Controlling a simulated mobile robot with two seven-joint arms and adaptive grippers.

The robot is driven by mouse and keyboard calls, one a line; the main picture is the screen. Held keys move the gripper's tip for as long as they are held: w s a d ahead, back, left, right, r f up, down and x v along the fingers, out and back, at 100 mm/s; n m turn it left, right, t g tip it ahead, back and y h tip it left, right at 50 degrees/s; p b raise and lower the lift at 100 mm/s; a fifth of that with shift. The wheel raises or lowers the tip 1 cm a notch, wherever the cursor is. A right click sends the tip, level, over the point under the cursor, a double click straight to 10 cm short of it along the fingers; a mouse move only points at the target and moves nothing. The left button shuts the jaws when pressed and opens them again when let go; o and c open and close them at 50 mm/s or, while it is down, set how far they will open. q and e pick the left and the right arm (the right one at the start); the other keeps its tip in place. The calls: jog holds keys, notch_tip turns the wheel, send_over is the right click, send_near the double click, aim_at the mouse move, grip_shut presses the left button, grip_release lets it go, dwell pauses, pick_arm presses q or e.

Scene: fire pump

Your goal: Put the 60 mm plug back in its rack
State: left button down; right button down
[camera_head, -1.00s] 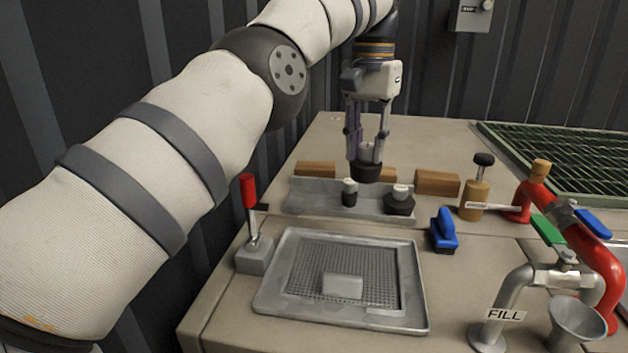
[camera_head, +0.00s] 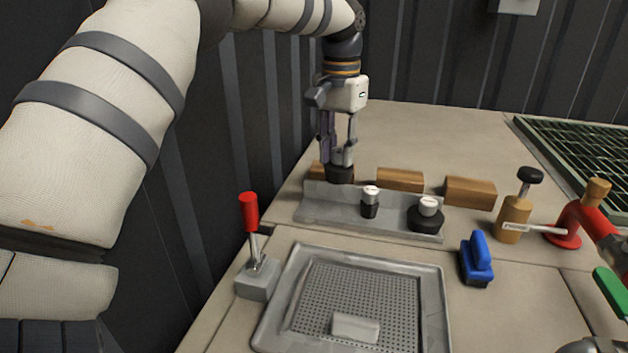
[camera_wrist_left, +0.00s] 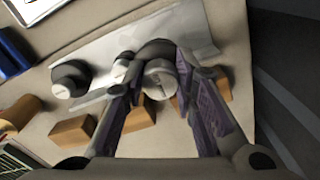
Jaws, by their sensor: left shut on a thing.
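My left gripper (camera_head: 337,158) is shut on a black plug with a pale grip (camera_head: 340,173), held at the left end of the grey metal rack (camera_head: 325,208). The plug also shows between the fingers in the left wrist view (camera_wrist_left: 158,80). I cannot tell whether its base touches the rack. A small black plug with a white top (camera_head: 370,203) stands in the rack's middle. A wider black plug with a white top (camera_head: 426,214) stands at its right end. Size markings are too small to read. My right gripper is not in view.
Several wooden blocks (camera_head: 401,180) stand behind the rack. A red-handled lever (camera_head: 250,215) stands at the front left, beside a perforated tray (camera_head: 289,284). The bench behind the blocks is clear.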

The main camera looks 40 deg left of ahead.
pick_arm(q)
jog(key=a+f, duration=0.1)
jog(key=f, duration=0.1)
jog(key=s+a+f, duration=0.1)
jog(key=f, duration=0.2)
jog(key=s+a+f, duration=0.1)
jog(key=f, duration=0.2)
jog(key=shift+a+f, duration=0.2)
jog(key=shift+a, duration=0.05)
jog(key=shift+r, duration=0.1)
jog(key=c, duration=1.3)
grip_release()
notch_tip(320, 180, up, 12)
